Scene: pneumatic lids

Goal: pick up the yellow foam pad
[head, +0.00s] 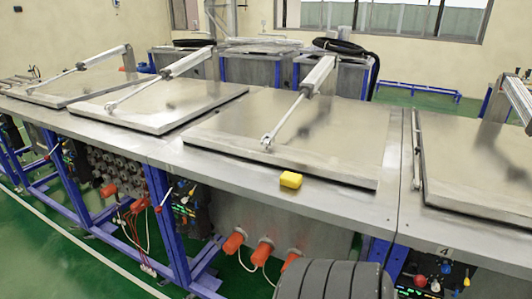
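The yellow foam pad (291,180) is a small block with rounded edges. It lies on the steel table top (225,178) near its front edge, just in front of a large closed-looking metal lid (300,135). Nothing is touching the pad from above, and it is fully visible. Neither my left nor my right gripper shows in the head view.
Several flat metal lids with pneumatic cylinders (318,75) line the table. Below the front edge are orange plugs (233,243), cables and blue legs (165,220). A dark ribbed round part, which I cannot identify, fills the bottom centre. The narrow front strip beside the pad is clear.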

